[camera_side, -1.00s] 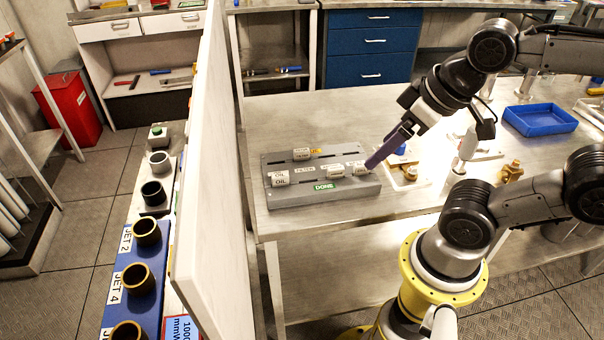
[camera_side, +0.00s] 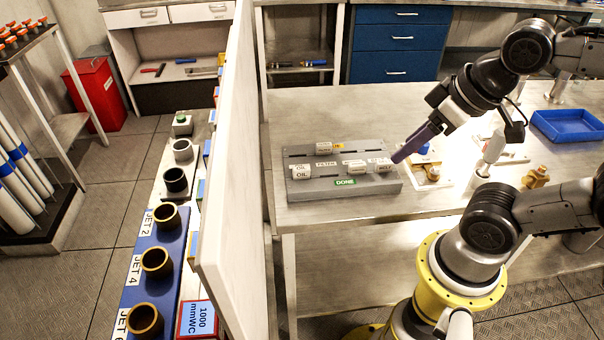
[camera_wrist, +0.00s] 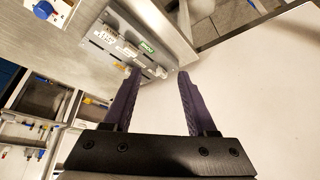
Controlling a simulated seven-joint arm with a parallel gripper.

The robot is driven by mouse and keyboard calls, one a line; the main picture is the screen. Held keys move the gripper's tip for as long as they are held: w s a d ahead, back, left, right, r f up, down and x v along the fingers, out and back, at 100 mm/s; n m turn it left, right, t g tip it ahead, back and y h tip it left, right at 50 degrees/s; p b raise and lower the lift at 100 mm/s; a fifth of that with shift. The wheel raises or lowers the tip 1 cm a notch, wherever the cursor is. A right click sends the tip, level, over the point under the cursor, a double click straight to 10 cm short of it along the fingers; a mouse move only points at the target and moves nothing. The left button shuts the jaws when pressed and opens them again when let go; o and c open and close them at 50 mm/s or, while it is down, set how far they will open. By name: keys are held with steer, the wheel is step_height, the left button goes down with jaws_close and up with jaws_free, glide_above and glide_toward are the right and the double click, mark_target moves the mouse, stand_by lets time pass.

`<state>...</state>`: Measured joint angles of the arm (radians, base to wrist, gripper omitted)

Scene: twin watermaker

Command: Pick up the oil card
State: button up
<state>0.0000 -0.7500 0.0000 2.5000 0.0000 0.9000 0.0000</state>
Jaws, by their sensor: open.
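The oil card (camera_side: 302,172) is a small white block marked OIL. It stands at the left front of a grey card rack (camera_side: 350,187) on the steel bench, beside a matching OIL label. My gripper (camera_side: 398,158) has purple fingers and is at the right end of the rack, apart from the oil card. In the wrist view my gripper (camera_wrist: 160,72) is open with nothing between its fingers. The rack (camera_wrist: 165,62) shows there beyond the fingertips, with its cards too small to read.
A white partition (camera_side: 240,170) rises left of the bench. A blue tray (camera_side: 568,126) lies at the right.

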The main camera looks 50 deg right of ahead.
steer(key=w+r+n, duration=0.5)
steer(key=w+n, duration=0.1)
steer(key=n+g+y, duration=0.1)
steer(key=n+g, duration=0.2)
steer(key=g, duration=0.1)
glide_above(302, 168)
steer(key=f, duration=1.4)
steer(key=shift+s+d+f, duration=0.15)
steer(key=shift+d+f, duration=0.1)
steer(key=shift+f, duration=0.15)
steer(key=shift+a+f, duration=0.2)
steer(key=shift+f, duration=2.75)
